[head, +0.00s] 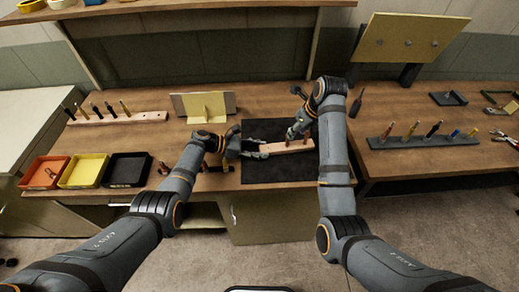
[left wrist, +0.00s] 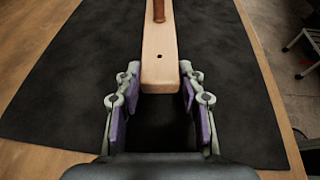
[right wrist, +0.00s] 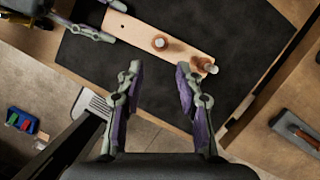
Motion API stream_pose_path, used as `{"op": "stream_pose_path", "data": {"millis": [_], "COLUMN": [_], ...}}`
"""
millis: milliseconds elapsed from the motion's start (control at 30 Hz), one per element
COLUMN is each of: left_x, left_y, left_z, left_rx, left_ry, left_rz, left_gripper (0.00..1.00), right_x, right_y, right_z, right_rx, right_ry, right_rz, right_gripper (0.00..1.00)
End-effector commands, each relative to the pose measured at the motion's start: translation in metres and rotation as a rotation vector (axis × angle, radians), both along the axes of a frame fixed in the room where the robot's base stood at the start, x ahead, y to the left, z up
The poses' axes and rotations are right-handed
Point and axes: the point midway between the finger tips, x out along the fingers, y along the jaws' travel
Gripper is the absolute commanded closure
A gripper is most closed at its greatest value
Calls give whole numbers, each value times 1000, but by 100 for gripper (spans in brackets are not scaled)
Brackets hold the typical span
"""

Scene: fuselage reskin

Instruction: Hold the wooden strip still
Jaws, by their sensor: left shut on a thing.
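The wooden strip (head: 292,146) lies over the black mat (head: 262,172). It is pale wood with a small hole near one end, which shows in the left wrist view (left wrist: 160,66). My left gripper (left wrist: 160,76) is shut on that end, one finger on each side; in the head view (head: 262,152) it reaches in from the left. My right gripper (right wrist: 158,68) is open and empty, close to the strip's pegged part.
Red (head: 45,173), yellow (head: 84,171) and black (head: 127,170) trays stand at the bench's left. A holder with several tools (head: 120,118) lies behind them. A dark tool rack (head: 425,138) is on the right bench. The front of the mat is clear.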

Motion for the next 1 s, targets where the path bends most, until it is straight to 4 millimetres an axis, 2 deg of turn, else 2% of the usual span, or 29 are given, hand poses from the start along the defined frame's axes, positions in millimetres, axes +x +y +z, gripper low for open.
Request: {"op": "stream_pose_path", "data": {"millis": [400,533,700,967,1000], "left_x": [0,0,0,0,0], "left_y": [0,0,0,0,0], "left_z": [0,0,0,0,0], "left_rx": [0,0,0,0,0], "left_ry": [0,0,0,0,0], "left_rz": [0,0,0,0,0], "left_gripper": [95,95,95,95,95], "right_x": [17,21,24,24,24], "right_y": [12,15,17,17,17], "right_z": [-59,-72,-80,-81,-81], "right_rx": [-1,-1,0,-1,-1], "right_ry": [2,2,1,-1,-1], "right_rz": [2,2,2,3,3], "right_gripper": [64,64,64,64,70]}}
